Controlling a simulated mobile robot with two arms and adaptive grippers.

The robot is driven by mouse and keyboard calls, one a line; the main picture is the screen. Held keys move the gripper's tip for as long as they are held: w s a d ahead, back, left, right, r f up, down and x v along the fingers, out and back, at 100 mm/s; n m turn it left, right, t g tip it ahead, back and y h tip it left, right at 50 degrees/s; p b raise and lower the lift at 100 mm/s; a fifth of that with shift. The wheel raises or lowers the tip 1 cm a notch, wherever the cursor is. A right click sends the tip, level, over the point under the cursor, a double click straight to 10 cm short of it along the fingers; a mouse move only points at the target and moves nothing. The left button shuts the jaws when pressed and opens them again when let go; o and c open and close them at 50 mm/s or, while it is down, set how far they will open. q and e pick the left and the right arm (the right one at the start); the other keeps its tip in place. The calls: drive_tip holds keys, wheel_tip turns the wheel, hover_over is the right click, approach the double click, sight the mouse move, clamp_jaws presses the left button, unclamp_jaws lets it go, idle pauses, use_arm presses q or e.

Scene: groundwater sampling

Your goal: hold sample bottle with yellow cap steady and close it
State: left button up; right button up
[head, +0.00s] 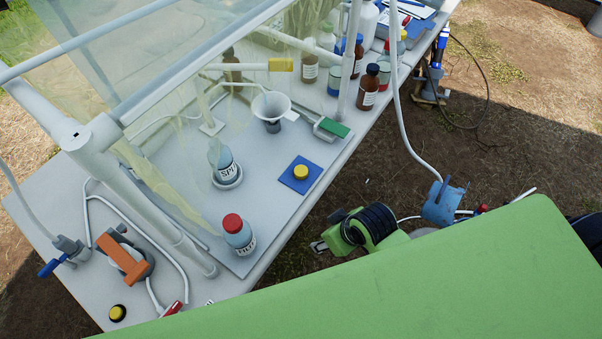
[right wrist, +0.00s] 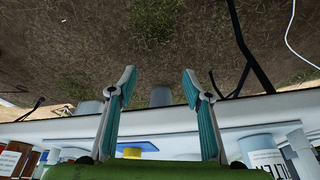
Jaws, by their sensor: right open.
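The yellow cap (head: 301,172) rests on a blue square pad (head: 286,181) at the table's near side. The uncapped clear sample bottle (head: 222,164) stands upright in a round holder (head: 228,181) to its left. In the right wrist view, the yellow cap (right wrist: 132,152) shows low between my fingers, and a labelled bottle (right wrist: 264,158) is at right. My right gripper (right wrist: 159,80) is open and empty, its teal-padded fingers apart. In the head view its arm is beside the table's near edge, clear of cap and bottle. My left gripper is not in view.
A red-capped bottle (head: 238,234) stands nearer on the grey mat. Brown bottles (head: 368,90) crowd the far end. Frame posts (head: 345,70) and tubing rise around the work area.

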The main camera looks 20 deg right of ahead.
drive_tip(key=w+a+r+n, duration=0.1)
drive_tip(key=r, duration=0.1)
drive_tip(key=w+a+r+n+y, duration=0.1)
drive_tip(key=w+a+r+n, duration=0.1)
drive_tip(key=w+a+r+n+y, duration=0.1)
drive_tip(key=w+a+r+n, duration=0.1)
drive_tip(key=r, duration=0.1)
drive_tip(key=shift+a, duration=0.15)
drive_tip(key=w+r+n, duration=0.2)
drive_tip(key=w+r+n+g, duration=0.1)
drive_tip(key=shift+w+a+n+y+b, duration=0.15)
drive_tip(key=shift+a+n+y+b, duration=0.15)
drive_tip(key=shift+n+y+b, duration=0.1)
drive_tip(key=w+d+r+n+g, duration=0.1)
drive_tip(key=w+d+r+n, duration=0.2)
drive_tip(key=w+d+r, duration=0.5)
wheel_tip(320, 180, up, 2)
drive_tip(key=shift+w+d+r+n+g, duration=0.1)
drive_tip(key=shift+w+d+n+g, duration=0.2)
drive_tip(key=shift+d, duration=0.9)
drive_tip(key=shift+s, duration=0.1)
approach(301, 172)
drive_tip(key=x, duration=0.3)
drive_tip(key=shift+d+p, duration=0.25)
drive_tip(key=shift+p, duration=0.15)
